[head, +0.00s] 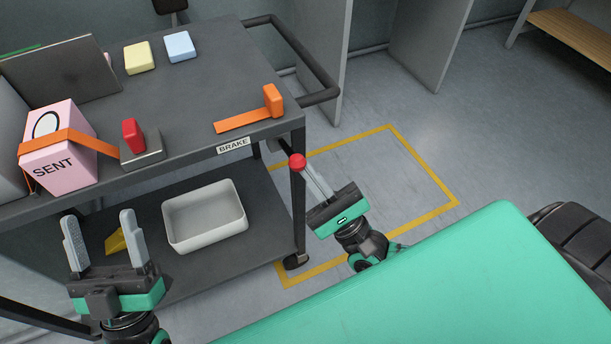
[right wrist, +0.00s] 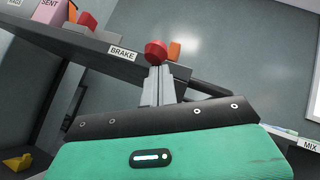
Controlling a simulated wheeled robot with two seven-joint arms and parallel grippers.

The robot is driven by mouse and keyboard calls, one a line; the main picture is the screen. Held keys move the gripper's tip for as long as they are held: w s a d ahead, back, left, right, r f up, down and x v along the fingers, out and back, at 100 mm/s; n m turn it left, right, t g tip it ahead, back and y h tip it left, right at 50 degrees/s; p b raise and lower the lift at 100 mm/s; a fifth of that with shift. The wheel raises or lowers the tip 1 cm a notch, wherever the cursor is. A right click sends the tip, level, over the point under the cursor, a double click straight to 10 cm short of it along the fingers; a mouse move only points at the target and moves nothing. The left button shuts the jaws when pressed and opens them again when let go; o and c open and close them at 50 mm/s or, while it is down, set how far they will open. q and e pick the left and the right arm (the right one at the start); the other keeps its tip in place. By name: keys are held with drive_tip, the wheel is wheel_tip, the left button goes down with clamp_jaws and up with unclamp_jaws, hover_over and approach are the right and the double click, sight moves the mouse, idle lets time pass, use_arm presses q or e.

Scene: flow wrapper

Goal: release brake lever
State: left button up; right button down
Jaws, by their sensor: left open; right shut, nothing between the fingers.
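The brake lever has a red knob (head: 297,160) at the cart's right end, just below the white BRAKE label (head: 233,145) side. A dark stem shows behind the knob, partly hidden. My right gripper (head: 307,172) is shut and empty, its fingertips right at the knob. In the right wrist view the knob (right wrist: 155,53) sits just beyond the tips of the closed fingers (right wrist: 158,72); I cannot tell whether they touch. My left gripper (head: 101,222) is open and empty, in front of the lower shelf at the left.
The cart top (head: 205,95) carries a pink SENT box (head: 62,165), a red block on a grey base (head: 142,150), an orange strap, and yellow and blue blocks. A white bin (head: 204,216) stands on the lower shelf. A yellow floor outline (head: 425,170) lies right of the cart.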

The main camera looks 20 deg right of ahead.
use_arm(q)
drive_tip(key=w+d+f+g+p, duration=0.1)
drive_tip(key=d+f+g, duration=0.3)
drive_tip(key=f+g, duration=0.4)
drive_tip(key=shift+w+f+y+p, duration=0.35)
drive_tip(key=shift+f+p, duration=0.35)
drive_tip(key=shift+f, duration=1.2)
use_arm(e)
drive_tip(key=shift+r+m+h, duration=0.4)
drive_tip(key=shift+r+h, duration=0.1)
use_arm(q)
drive_tip(key=shift+s, duration=0.1)
